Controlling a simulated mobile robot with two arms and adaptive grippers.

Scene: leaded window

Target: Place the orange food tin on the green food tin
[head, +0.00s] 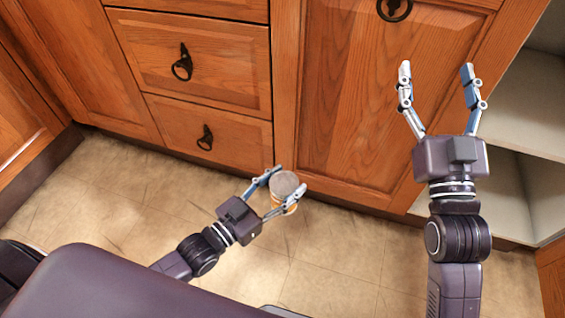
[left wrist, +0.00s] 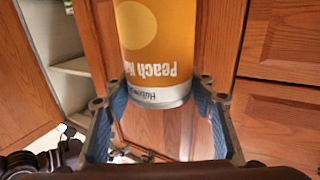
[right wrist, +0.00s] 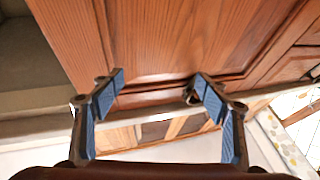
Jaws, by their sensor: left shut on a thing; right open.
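The orange food tin (head: 284,186) is between the fingers of my left gripper (head: 282,192), which is shut on it in front of the wooden cabinets. In the left wrist view the tin (left wrist: 155,45) shows an orange label with upside-down "Peach" lettering and a pale metal rim, between the fingertips (left wrist: 160,90). My right gripper (head: 436,85) is open and empty, raised in front of a cabinet door. In the right wrist view its fingers (right wrist: 158,85) stand wide apart with nothing between them. The green food tin is not in view.
Wooden drawers (head: 195,60) with dark ring handles and a closed cabinet door (head: 350,110) stand ahead. An open cabinet with pale shelves (head: 525,105) is at the right; the visible shelf parts look empty. The tiled floor (head: 110,190) is clear.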

